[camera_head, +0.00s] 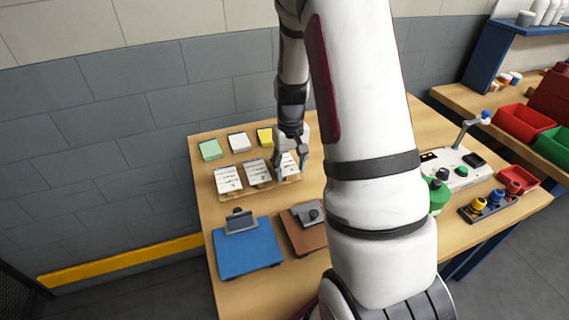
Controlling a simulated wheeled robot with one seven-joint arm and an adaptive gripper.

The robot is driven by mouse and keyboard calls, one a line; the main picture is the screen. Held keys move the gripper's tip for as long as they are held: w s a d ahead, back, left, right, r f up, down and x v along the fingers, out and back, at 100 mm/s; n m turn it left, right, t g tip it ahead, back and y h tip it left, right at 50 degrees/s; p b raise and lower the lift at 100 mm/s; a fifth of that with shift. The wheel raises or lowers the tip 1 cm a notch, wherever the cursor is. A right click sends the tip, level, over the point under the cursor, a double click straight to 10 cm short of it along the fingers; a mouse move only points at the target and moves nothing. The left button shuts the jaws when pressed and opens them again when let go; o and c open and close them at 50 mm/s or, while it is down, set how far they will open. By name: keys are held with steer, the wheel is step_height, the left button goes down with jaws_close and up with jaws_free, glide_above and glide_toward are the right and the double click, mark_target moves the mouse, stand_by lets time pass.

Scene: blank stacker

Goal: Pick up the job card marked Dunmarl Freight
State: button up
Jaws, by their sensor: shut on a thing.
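Three white job cards with dark print stand in a row on a wooden holder (262,191) on the table. The left card (227,180) and middle card (256,173) stand free of my gripper. The right card (290,167) is partly hidden by my gripper (291,165), which reaches down from above and is shut on it. The print is too small to read, so I cannot tell which card says Dunmarl Freight. I cannot tell whether the held card touches the holder.
Green (210,149), white (239,141) and yellow (265,136) pads lie behind the cards. A blue plate device (247,250) and a brown one (303,232) lie in front. A white machine (456,168) stands right. My arm hides the table's middle.

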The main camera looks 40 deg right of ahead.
steer(key=shift+r, duration=0.1)
steer(key=shift+r, duration=0.5)
steer(key=s+a+r, duration=0.1)
steer(key=s, duration=0.4)
steer(key=s+a+r, duration=0.2)
steer(key=s, duration=0.3)
steer(key=s+a+r, duration=0.1)
steer(key=s, duration=0.4)
steer(key=shift+s+a+r+b, duration=0.15)
steer(key=shift+a+b, duration=0.15)
steer(key=shift+a, duration=0.1)
